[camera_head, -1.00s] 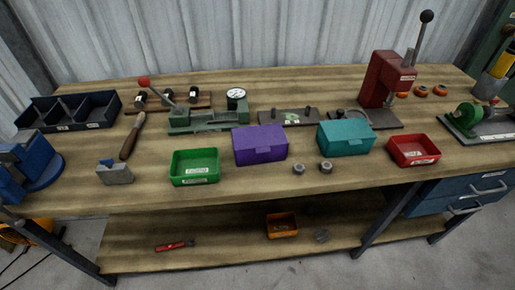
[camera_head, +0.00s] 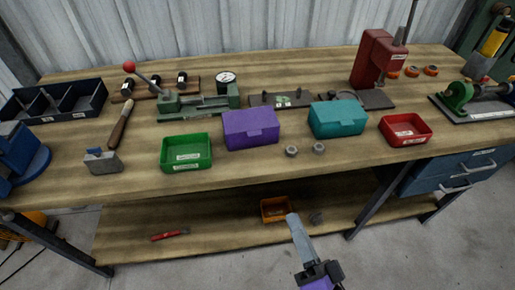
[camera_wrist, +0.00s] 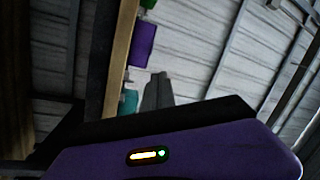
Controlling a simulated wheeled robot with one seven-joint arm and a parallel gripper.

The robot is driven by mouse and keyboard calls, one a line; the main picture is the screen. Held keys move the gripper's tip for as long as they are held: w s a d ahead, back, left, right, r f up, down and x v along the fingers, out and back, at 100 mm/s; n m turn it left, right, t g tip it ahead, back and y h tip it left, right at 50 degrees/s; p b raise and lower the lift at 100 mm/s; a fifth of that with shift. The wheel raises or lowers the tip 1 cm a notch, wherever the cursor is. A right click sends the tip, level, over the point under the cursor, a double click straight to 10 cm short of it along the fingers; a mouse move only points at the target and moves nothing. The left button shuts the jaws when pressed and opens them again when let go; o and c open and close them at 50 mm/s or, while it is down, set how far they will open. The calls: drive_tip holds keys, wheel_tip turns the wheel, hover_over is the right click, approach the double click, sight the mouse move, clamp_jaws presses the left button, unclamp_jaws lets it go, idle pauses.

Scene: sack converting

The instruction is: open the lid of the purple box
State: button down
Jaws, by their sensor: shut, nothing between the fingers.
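The purple box (camera_head: 251,130) stands on the workbench with its lid closed, between the green bin and the teal box. A small latch tab shows on its front. In the wrist view the purple box (camera_wrist: 143,44) appears small and sideways beside the bench edge. My gripper (camera_head: 293,217) is in front of the bench, below and to the right of the purple box in the picture and well apart from it. Its grey fingers are together and empty. They also show in the wrist view (camera_wrist: 157,78).
A green open bin (camera_head: 186,153) stands left of the purple box and a teal box (camera_head: 337,119) right. Two nuts (camera_head: 291,152) lie in front. A green lever fixture (camera_head: 190,105) stands behind. The lower shelf (camera_head: 220,230) holds an orange bin (camera_head: 276,209).

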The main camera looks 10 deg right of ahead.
drive_tip(key=w+a+m+t, duration=0.2)
drive_tip(key=w+a+m, duration=0.3)
drive_tip(key=w+m, duration=0.65)
drive_tip(key=m+h+p, duration=0.1)
drive_tip(key=m+h, duration=0.1)
drive_tip(key=m, duration=1.2)
approach(251, 122)
drive_tip(key=shift+w+a+r+g, duration=0.1)
drive_tip(key=shift+w+r+g, duration=0.1)
drive_tip(key=shift+w, duration=0.35)
drive_tip(key=shift+w+a+r+g, duration=0.1)
drive_tip(key=shift+w+g, duration=0.1)
drive_tip(key=shift+w, duration=0.35)
drive_tip(key=shift+r+p, duration=0.15)
drive_tip(key=shift+p, duration=0.25)
